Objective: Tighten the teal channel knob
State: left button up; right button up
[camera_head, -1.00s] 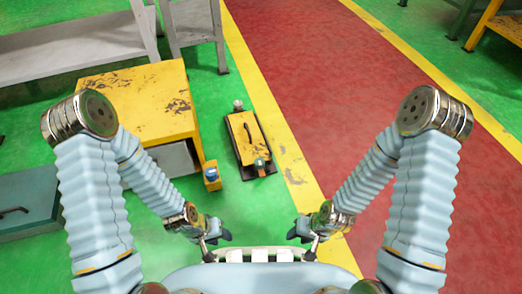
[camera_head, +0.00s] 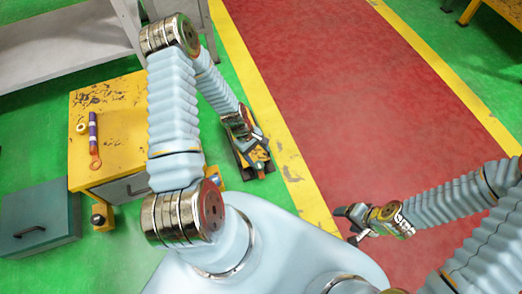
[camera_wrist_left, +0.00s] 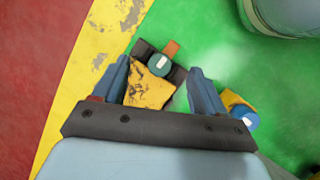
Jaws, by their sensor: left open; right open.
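The teal knob (camera_wrist_left: 158,63) has a pale mark across its top. In the left wrist view it sits at the end of a worn yellow device (camera_wrist_left: 150,88) on a dark base. My left gripper (camera_wrist_left: 160,68) is open, with its two blue-grey fingers on either side of the knob and apart from it. In the head view this gripper (camera_head: 256,141) is over the device and hides much of it. The height gap to the knob cannot be told. My right gripper (camera_head: 344,224) is open and empty at the lower right, away from the device.
A small yellow block with a blue knob (camera_wrist_left: 250,121) stands right of the device in the wrist view. A worn yellow table (camera_head: 122,125) bears a purple tool (camera_head: 93,132). A teal box (camera_head: 40,218) is at the left. The red floor (camera_head: 330,100) is clear.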

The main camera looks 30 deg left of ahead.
aim_at(259, 164)
pick_arm(q)
jog(key=a+r+n+p, duration=0.2)
jog(key=a+r+n, duration=0.1)
jog(key=a+n, duration=0.15)
jog(key=shift+m, duration=0.35)
jog(key=x, duration=1.3)
jog(key=shift+w+a+f+b, duration=0.2)
jog(key=shift+a+f+b, duration=0.1)
jog(key=shift+a+b, duration=0.05)
pick_arm(e)
notch_tip(259, 164, up, 3)
jog(key=shift+r, duration=0.2)
